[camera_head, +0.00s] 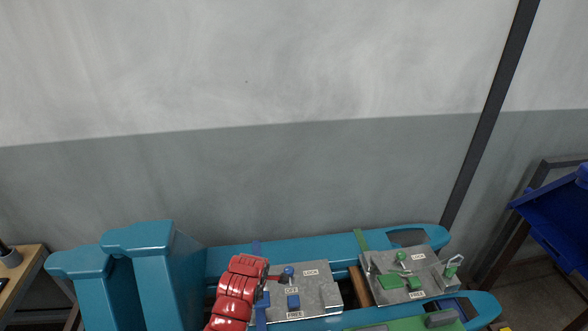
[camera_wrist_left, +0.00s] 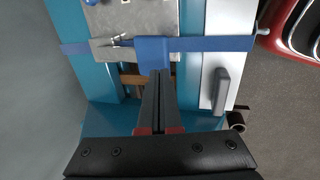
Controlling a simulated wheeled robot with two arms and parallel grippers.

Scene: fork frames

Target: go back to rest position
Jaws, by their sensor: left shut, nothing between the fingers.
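My left gripper (camera_wrist_left: 160,78) shows in the left wrist view with its dark fingers closed together and nothing between them. Its fingertips overlap the lower edge of a blue block (camera_wrist_left: 153,48) on a blue strip. I cannot tell whether they touch it. I cannot make out the left gripper in the head view. My right gripper is in neither view.
Teal rails (camera_head: 225,262) carry a grey plate with blue parts (camera_head: 322,290) and one with green parts (camera_head: 428,268). Teal posts (camera_head: 165,275) rise left; a blue bin (camera_head: 560,220) is right.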

